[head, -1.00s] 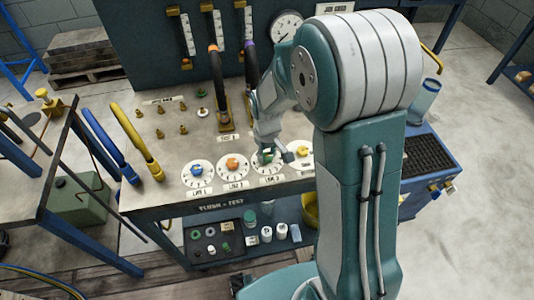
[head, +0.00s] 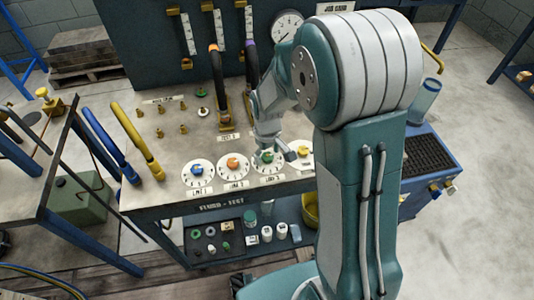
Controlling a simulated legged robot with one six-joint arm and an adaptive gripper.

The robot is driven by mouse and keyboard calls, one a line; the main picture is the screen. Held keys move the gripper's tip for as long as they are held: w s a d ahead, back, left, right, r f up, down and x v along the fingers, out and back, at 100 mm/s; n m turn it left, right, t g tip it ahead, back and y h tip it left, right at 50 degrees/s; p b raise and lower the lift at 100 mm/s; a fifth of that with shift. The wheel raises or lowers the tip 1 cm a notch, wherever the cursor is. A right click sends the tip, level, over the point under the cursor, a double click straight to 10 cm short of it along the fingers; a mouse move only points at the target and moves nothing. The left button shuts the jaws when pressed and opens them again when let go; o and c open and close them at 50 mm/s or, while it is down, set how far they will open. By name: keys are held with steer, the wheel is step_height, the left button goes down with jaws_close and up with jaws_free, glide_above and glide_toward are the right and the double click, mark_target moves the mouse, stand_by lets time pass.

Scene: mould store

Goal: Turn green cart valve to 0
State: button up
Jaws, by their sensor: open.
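The green valve knob (head: 267,156) sits on a round white numbered dial (head: 263,171) on the bench top, third from the left in a row. My gripper (head: 279,154) is open and is right at the green knob, with fingers around or just above it. I cannot tell whether the fingers touch the knob. The knob is partly hidden by the fingers, and the dial's numbers and the pointer are too small to read.
A blue knob (head: 196,170) and an orange knob (head: 233,162) are on dials to the left; a yellow knob (head: 304,152) is close on the right. Brass fittings (head: 160,133) stand on the bench top.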

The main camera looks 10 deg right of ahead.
mark_target(268, 156)
step_height(268, 156, up, 12)
stand_by(0.5)
stand_by(0.3)
steer(key=s+d+r+m+t, duration=0.1)
steer(key=s+r+m+t, duration=0.1)
steer(key=s+r, duration=0.3)
steer(key=s+d+r+m+t, duration=0.1)
steer(key=s+r+m+t, duration=0.2)
steer(key=s, duration=1)
step_height(268, 156, up, 3)
steer(key=shift+s+d+f+t, duration=0.2)
steer(key=shift+s+d+t, duration=0.1)
steer(key=shift+s+d, duration=0.1)
